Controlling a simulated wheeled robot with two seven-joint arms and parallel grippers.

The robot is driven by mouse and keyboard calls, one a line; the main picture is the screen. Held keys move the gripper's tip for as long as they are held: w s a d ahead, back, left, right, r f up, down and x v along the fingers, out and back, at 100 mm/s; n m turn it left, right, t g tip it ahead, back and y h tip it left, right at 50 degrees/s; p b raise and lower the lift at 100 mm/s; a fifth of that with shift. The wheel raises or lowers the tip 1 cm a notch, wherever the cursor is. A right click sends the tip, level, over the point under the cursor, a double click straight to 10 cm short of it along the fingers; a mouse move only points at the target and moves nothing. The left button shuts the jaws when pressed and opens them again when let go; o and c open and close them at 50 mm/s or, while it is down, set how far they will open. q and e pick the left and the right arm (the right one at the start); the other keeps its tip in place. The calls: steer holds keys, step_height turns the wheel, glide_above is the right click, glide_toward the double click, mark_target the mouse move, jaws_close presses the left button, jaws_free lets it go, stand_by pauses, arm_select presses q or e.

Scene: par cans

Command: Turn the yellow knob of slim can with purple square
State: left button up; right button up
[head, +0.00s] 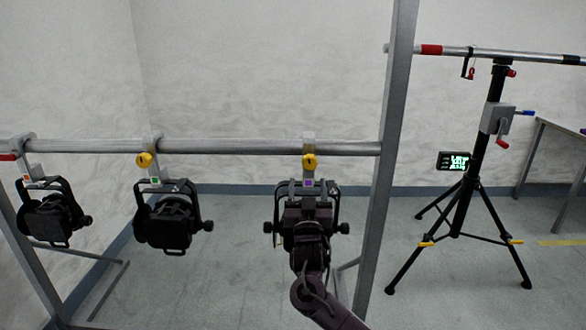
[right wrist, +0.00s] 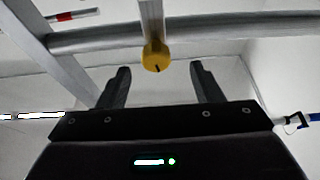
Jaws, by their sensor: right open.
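The slim can with the purple square (head: 309,183) hangs from the rail at the right of the row in the head view, its body largely hidden behind my right arm. Its yellow knob (head: 310,162) sits on the clamp just under the rail. In the right wrist view the yellow knob (right wrist: 157,56) shows a dark mark and lies ahead, between and a little beyond my fingertips. My right gripper (right wrist: 160,72) is open and empty, with a finger on each side and apart from the knob. In the head view my right gripper (head: 309,195) is just below the knob. My left gripper is not in view.
A second can (head: 170,218) with a green square and yellow knob (head: 144,160) hangs mid-rail. A third (head: 52,212) with an orange square hangs at the left. The frame's upright post (head: 392,150) stands right of the rail (head: 230,147). A black tripod (head: 466,190) stands farther right.

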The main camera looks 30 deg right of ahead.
mark_target(310, 165)
steer(key=shift+h, duration=0.3)
steer(key=x, duration=0.4)
steer(key=r+p+x, duration=0.1)
steer(key=x, duration=0.2)
steer(key=shift+s+d, duration=0.1)
steer(key=shift+s, duration=0.25)
steer(key=shift+w+d+r, duration=0.1)
steer(key=shift+w+d, duration=0.2)
steer(key=shift+w, duration=0.15)
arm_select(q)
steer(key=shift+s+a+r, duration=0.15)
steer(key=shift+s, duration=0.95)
arm_select(e)
steer(key=c, duration=1)
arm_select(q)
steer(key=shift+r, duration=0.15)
